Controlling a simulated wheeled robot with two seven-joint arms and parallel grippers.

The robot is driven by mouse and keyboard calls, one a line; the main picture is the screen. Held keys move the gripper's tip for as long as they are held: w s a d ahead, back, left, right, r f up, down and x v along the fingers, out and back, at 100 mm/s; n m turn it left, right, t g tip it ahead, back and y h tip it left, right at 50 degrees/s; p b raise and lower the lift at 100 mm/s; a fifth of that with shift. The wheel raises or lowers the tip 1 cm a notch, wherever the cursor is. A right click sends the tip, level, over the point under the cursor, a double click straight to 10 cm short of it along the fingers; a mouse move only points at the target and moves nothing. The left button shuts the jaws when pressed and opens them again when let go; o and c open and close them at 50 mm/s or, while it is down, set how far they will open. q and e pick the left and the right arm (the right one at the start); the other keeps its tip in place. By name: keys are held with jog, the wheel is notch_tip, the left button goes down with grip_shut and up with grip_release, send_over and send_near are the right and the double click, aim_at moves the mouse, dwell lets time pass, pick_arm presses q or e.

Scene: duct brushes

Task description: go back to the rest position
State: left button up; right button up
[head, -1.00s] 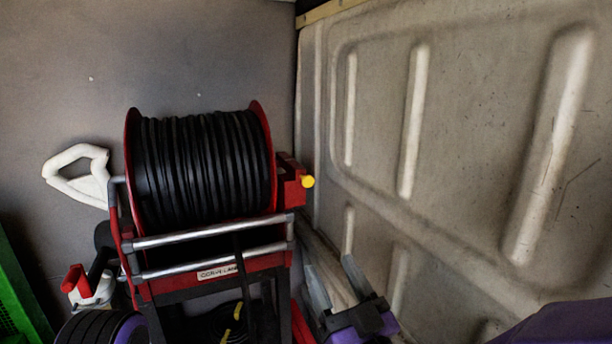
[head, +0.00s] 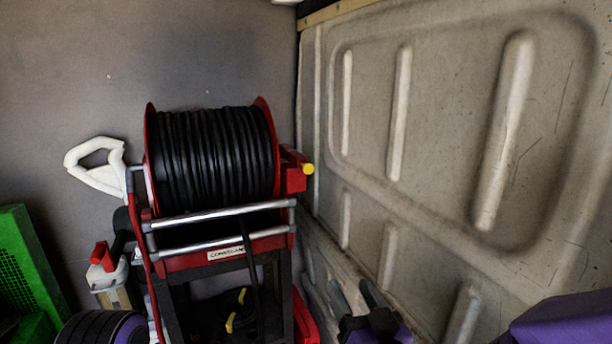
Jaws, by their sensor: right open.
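My right gripper (head: 357,298) shows at the bottom centre of the head view, to the right of the hose reel's stand. Its two grey fingers point up and are apart, with nothing between them. Its purple and black body is cut off by the bottom edge. A purple and black part of my own body also shows at the bottom left; its gripper fingers are not in view. No brush shows in this view.
A red-framed reel of black hose (head: 212,160) stands in the middle. A green crate (head: 28,262) is at the left. A white bottle with a red top (head: 105,268) stands beside the reel. A ribbed panel wall (head: 445,150) closes the right side.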

jog(key=s+d+f+m+g+h+b, duration=0.1)
jog(key=s+d+f+m+g+h, duration=0.2)
jog(key=f, duration=0.6)
jog(key=s+d+f+m+g+h, duration=0.1)
jog(key=d+f+g, duration=0.1)
jog(key=d+f, duration=0.6)
jog(key=s+d+f+m+g+h+b, duration=0.1)
jog(key=s+d+f+m+g+h, duration=0.15)
jog(key=f, duration=0.85)
jog(key=s+d+f+g+h, duration=0.1)
jog(key=s+d+f+g, duration=0.3)
jog(key=s+f, duration=0.4)
jog(key=s+d+f+m+g+h+b, duration=0.1)
jog(key=s+d+f+g, duration=0.3)
jog(key=s+f, duration=0.5)
jog(key=s, duration=0.4)
jog(key=shift+s+d, duration=0.3)
jog(key=shift+s, duration=0.1)
